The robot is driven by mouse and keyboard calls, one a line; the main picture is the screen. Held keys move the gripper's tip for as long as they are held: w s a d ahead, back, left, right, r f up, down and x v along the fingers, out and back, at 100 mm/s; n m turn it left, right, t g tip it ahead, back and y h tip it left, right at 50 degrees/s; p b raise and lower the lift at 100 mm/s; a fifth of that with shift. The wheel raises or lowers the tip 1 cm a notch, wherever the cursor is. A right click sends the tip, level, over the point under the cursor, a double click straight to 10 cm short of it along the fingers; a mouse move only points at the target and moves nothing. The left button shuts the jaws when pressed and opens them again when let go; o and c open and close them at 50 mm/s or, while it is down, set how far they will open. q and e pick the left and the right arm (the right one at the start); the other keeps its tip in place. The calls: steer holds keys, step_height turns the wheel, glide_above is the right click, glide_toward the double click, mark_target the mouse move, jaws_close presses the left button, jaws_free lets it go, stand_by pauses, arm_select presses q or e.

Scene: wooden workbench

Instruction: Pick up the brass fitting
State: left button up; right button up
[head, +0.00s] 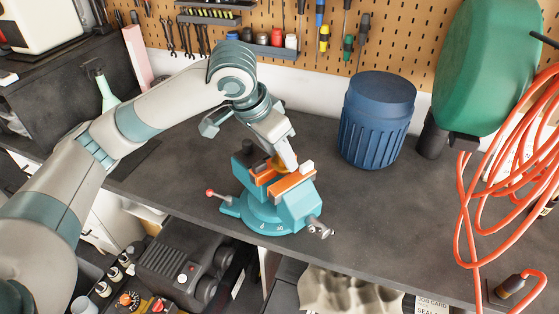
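A teal bench vise (270,212) with orange jaw faces stands at the front edge of the dark worktop. A small golden-brown piece, probably the brass fitting (279,161), shows at the jaws and is mostly covered by my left gripper. My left gripper (285,166) points down over the vise, with its fingertips at the jaws. The fingers partly hide each other and the fitting, so I cannot tell whether they are open or closed on it. My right gripper is not in view.
A blue ribbed canister (377,120) stands behind and right of the vise. A green reel (488,66) and a coiled orange hose (505,165) fill the right side. A red-tipped lever (211,194) sticks out left of the vise. The worktop right of the vise is clear.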

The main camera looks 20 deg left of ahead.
arm_select(q)
steer(key=shift+s+d+r+b, duration=0.1)
steer(key=shift+d+r+b, duration=0.2)
steer(key=shift+r, duration=0.25)
steer(key=shift+d+r+b, duration=0.2)
steer(key=shift+d+r, duration=0.1)
steer(key=shift+r, duration=0.25)
steer(key=s+d+r+b, duration=0.2)
steer(key=d+r, duration=0.4)
steer(key=d, duration=0.4)
steer(key=shift+s+r+b, duration=0.25)
steer(key=shift+b, duration=0.25)
